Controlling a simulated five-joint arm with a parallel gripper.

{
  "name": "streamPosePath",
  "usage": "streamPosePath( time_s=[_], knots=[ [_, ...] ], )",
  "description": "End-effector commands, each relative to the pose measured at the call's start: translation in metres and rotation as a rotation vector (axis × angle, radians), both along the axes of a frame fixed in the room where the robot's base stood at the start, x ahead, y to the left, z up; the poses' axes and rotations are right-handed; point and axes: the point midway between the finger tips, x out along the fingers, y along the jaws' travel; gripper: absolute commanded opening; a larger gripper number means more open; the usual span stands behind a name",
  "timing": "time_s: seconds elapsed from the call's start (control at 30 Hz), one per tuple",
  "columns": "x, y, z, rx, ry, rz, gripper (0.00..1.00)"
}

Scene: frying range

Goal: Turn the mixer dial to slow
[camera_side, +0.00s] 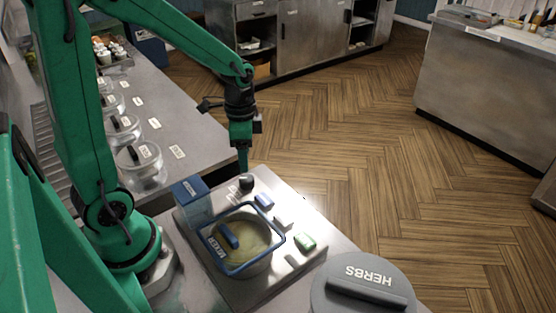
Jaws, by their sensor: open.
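A black round dial (246,182) sits on a pale metal panel (262,178) near its far corner. Small marks lie beside it, too small to read. My gripper (243,165) points straight down just above the dial, its fingers seen almost edge-on. I cannot tell whether the tips touch the dial. The gap between the fingers does not show clearly. On the same panel stands a clear bowl (262,262) with a blue rim, holding something yellow-green, and a blue box-like part (190,190) is beside it.
A blue block (264,200), a white block (284,222) and a green block (305,242) line the panel's right side. A grey lid marked HERBS (362,288) is in front. Clear jars (142,168) stand on the left counter. Open floor lies to the right.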

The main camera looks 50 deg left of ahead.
Motion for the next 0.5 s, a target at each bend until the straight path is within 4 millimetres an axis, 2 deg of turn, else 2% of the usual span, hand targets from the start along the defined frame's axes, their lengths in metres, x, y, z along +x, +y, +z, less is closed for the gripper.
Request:
streamPosePath(
  time_s=[0.17,0.5],
  knots=[
    [-0.001,0.0,-0.011,0.0,0.003,0.001,0.58],
    [-0.001,0.0,-0.047,-0.001,0.004,0.001,0.58]
  ],
)
